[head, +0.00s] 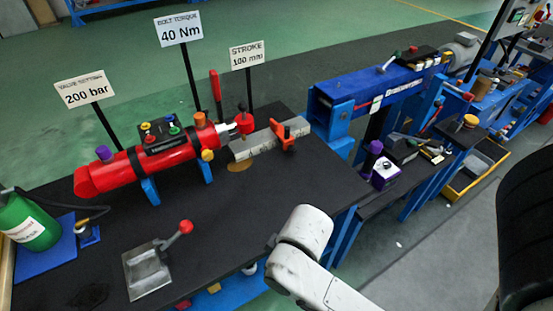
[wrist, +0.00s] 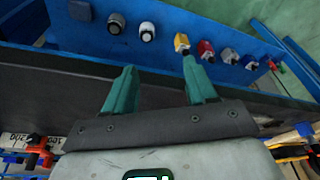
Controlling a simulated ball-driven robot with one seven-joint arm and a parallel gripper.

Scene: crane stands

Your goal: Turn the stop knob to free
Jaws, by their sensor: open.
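I cannot tell for certain which part is the stop knob. In the wrist view a blue panel (wrist: 95,38) carries a row of several small knobs. The fingertips appear below the knob row in the picture; contact with a knob is not visible. The head view does not show the gripper.
In the head view a dark bench (head: 245,225) bears a red cylinder (head: 150,165), a lever on a metal plate (head: 150,275) and a green bottle (head: 30,225). Signs stand behind. A blue beam (head: 370,90) and a purple-topped white box (head: 386,175) stand right.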

